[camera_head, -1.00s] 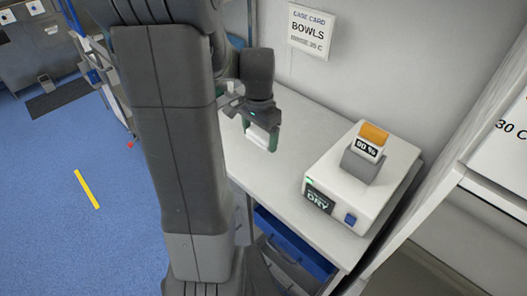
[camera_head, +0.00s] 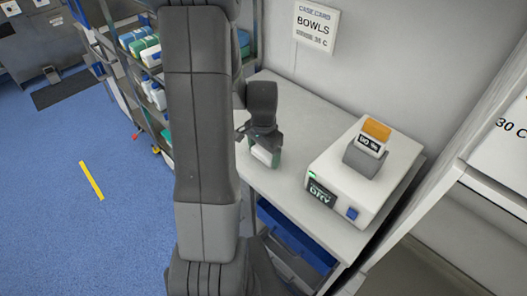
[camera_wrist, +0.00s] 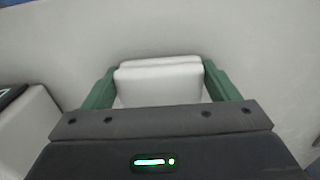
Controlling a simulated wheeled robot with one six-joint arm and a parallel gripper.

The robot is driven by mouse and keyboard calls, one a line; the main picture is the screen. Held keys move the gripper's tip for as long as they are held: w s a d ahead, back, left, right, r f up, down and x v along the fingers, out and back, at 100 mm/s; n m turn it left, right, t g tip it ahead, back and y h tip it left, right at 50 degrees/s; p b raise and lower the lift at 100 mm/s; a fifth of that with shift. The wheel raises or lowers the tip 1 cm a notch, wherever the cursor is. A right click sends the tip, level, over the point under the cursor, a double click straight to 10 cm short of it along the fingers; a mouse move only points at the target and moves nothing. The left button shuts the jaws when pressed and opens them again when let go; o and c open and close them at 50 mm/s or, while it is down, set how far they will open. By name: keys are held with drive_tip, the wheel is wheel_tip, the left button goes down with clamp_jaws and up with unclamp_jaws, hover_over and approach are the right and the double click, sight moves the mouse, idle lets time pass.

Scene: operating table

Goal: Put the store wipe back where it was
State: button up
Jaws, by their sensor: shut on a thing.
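The store wipe is a white folded pad (camera_wrist: 160,80); in the wrist view it sits between the two green fingers of my gripper (camera_wrist: 158,85), which is shut on it. In the head view the white pad (camera_head: 262,156) shows below my gripper (camera_head: 264,152), over the white counter (camera_head: 290,110) left of the white device. Whether the pad touches the counter I cannot tell. My arm hides part of the counter's left side.
A white device (camera_head: 345,190) marked DRY, with a grey holder and orange-topped piece (camera_head: 376,132), stands on the counter's right. A shelf cart (camera_head: 140,75) with several packs stands behind my arm. A blue drawer (camera_head: 295,235) is below the counter. A BOWLS card (camera_head: 315,25) hangs on the wall.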

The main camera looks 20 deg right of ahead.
sight(264, 152)
drive_tip(key=shift+f, duration=0.2)
drive_tip(key=o, duration=1)
drive_tip(key=shift+c, duration=0.2)
wheel_tip(264, 152, up, 12)
drive_tip(key=shift+r+b, duration=0.25)
drive_tip(key=shift+b, duration=0.05)
